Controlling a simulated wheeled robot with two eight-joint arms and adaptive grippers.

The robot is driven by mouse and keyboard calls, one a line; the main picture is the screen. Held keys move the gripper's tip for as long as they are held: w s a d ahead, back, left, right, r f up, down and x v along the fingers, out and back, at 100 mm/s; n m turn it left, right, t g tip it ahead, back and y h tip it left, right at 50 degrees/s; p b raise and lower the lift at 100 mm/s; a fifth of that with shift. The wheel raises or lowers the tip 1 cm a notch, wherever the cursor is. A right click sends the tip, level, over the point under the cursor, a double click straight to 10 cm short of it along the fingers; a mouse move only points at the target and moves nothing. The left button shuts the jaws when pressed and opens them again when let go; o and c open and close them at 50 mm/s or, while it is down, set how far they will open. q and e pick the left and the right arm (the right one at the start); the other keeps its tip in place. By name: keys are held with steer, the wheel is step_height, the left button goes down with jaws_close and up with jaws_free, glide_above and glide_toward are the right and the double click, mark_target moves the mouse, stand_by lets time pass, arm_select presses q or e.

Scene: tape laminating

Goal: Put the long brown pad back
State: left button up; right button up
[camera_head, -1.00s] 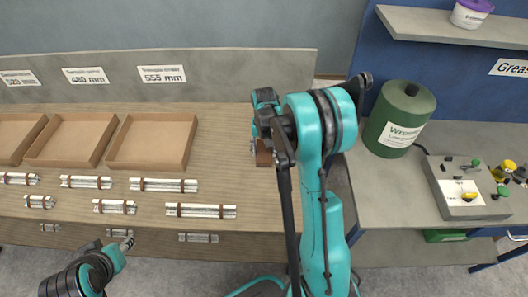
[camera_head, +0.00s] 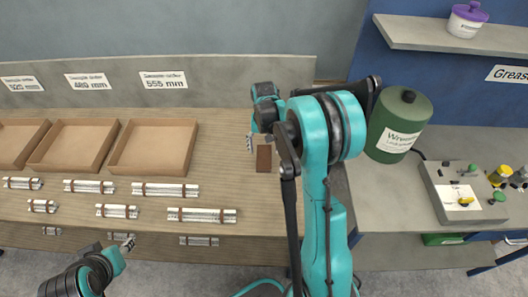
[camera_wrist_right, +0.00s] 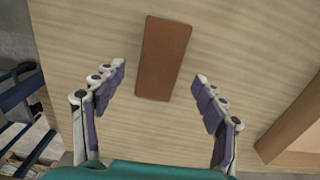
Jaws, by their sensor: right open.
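The long brown pad (camera_head: 264,158) lies flat on the wooden table at the right end, just below my right gripper in the head view. In the right wrist view the brown pad (camera_wrist_right: 163,57) lies ahead of and between the open fingers of my right gripper (camera_wrist_right: 160,85), touching neither. In the head view my right gripper (camera_head: 250,143) is at the left of the pad, partly hidden by my arm. My left gripper (camera_head: 128,243) is at the lower left, in front of the table edge; its jaw state is too small to tell.
Three open brown trays (camera_head: 151,147) stand along the back of the wooden table (camera_head: 225,155), under length labels. Several silver bars with brown bands (camera_head: 165,190) lie in front of them. A green canister (camera_head: 400,124) and a control box (camera_head: 462,190) stand on the grey bench at right.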

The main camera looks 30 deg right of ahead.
mark_target(264, 156)
step_height(264, 156, up, 7)
steer(key=p, duration=0.2)
steer(key=s+a+r+n+t, duration=0.2)
steer(key=s+a+r+t, duration=0.1)
steer(key=s+a+r, duration=0.45)
steer(key=s+a+n+t, duration=0.4)
steer(key=s+a, duration=0.4)
steer(key=s, duration=0.3)
steer(key=shift+s+r, duration=0.2)
steer(key=shift+r, duration=0.25)
